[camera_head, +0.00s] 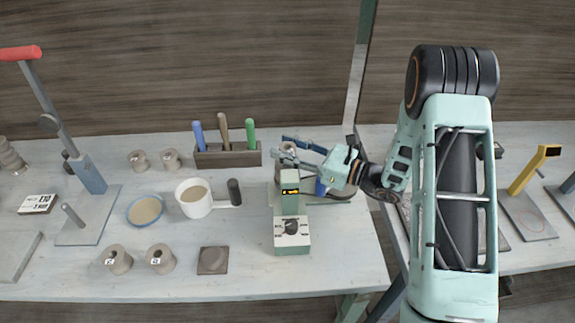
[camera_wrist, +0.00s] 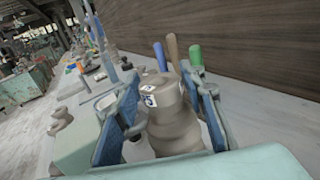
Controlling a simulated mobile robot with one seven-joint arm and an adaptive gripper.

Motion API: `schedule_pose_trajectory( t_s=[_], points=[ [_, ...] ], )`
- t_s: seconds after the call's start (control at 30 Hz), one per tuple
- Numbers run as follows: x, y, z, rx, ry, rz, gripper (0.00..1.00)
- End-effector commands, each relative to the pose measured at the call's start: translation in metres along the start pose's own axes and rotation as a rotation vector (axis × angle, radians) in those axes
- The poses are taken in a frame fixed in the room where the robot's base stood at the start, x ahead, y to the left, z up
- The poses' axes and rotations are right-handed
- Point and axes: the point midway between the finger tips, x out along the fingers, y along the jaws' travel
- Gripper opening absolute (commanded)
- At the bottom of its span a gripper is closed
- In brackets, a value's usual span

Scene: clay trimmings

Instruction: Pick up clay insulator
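A grey-brown clay insulator (camera_wrist: 172,118) with a stepped body and a white number label stands between the two blue fingers of my gripper (camera_wrist: 168,100) in the wrist view. The left finger is very close to its side and the right finger overlaps its edge. I cannot tell whether they press on it. In the head view my gripper (camera_head: 298,153) reaches in from the right, with its fingers around the insulator (camera_head: 289,150) just behind a green device with a small display (camera_head: 290,185). What the insulator's base rests on is hidden.
Two insulators (camera_head: 115,259) (camera_head: 160,258) stand at the front, and two more (camera_head: 139,160) (camera_head: 171,158) at the back. A tool holder (camera_head: 228,156), a white pan (camera_head: 194,203), a blue-rimmed dish (camera_head: 145,210) and a red-handled lever press (camera_head: 62,125) stand left. The front right table corner is clear.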

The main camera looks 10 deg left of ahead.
Motion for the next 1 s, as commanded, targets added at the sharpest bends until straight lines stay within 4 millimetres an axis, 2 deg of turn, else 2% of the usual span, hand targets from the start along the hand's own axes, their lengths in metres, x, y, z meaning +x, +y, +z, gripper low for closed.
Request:
schedule_pose_trajectory(
  t_s=[0.07, 0.37, 1.0],
  points=[
    [-0.0002, 0.0, -0.0001, 0.0, 0.0, 0.0, 0.34],
    [-0.0005, 0.0, -0.0001, 0.0, 0.0, 0.0, 0.01],
    [-0.0003, -0.0006, 0.0066, -0.002, -0.004, 0.0, 0.0]
  ],
)
